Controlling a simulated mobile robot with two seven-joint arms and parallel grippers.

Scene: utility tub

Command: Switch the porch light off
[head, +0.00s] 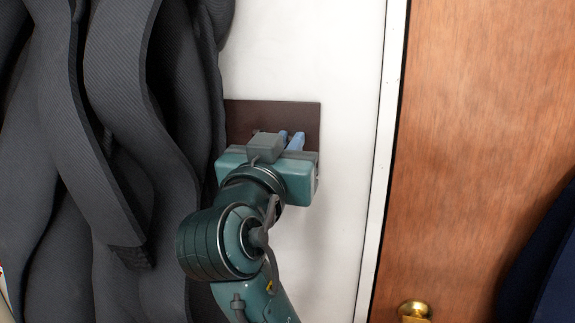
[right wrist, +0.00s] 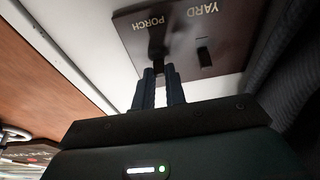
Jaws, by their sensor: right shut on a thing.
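A dark brown switch plate (head: 308,115) is fixed to the white wall, and my right gripper (head: 291,138) reaches up against it. In the right wrist view the plate (right wrist: 180,25) carries the words PORCH and YARD. The black porch switch (right wrist: 157,44) is in line with PORCH, at the tips of my right gripper (right wrist: 161,72). The fingers are shut on it and partly hide it, so its position is hard to tell. The black yard switch (right wrist: 203,54) stands free beside the fingers. My left gripper is in neither view.
Dark grey hanging cloth (head: 130,130) covers the left and reaches the plate's left edge. A wooden door (head: 480,130) with a brass knob (head: 414,311) is on the right. Bare white wall lies between plate and door. Dark blue cloth (head: 550,270) hangs at lower right.

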